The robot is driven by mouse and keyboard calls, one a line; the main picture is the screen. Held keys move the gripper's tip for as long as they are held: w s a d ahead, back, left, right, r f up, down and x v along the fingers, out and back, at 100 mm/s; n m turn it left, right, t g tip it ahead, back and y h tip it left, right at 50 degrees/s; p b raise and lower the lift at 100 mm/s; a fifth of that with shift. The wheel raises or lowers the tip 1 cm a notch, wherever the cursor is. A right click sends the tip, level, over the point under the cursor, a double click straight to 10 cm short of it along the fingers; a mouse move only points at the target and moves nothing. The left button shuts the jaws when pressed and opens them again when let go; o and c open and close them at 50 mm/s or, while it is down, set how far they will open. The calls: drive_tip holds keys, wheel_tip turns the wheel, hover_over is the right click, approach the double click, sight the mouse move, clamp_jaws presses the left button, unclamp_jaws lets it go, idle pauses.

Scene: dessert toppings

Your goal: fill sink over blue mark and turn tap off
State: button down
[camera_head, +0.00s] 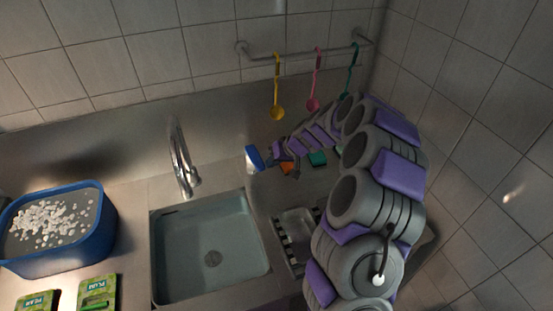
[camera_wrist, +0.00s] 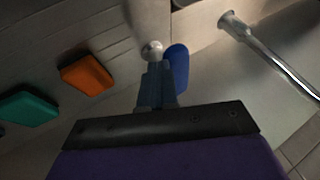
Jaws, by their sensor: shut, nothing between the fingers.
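The sink (camera_head: 212,235) is a square basin with a dark drain at its bottom. Its floor looks blue-grey; I cannot tell how much water is in it, and no blue mark is distinct. The chrome tap (camera_head: 181,160) stands behind the sink. No stream is visible from its spout, which also shows at the right in the wrist view (camera_wrist: 265,50). My gripper (camera_head: 268,156) is shut and empty, right of the tap. In the wrist view its fingers (camera_wrist: 155,75) point at a small pale round knob (camera_wrist: 152,50); contact cannot be told.
A blue block (camera_head: 254,158), an orange block (camera_head: 287,168) and a green block (camera_head: 317,158) lie near my gripper. Yellow (camera_head: 277,90), pink (camera_head: 314,80) and green ladles hang from a rail. A blue tub (camera_head: 62,262) and two green packets stand left of the sink.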

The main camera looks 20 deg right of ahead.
drive_tip(key=shift+s+a+f, duration=0.1)
drive_tip(key=shift+s+a, duration=0.05)
drive_tip(key=shift+a, duration=0.35)
idle(0.4)
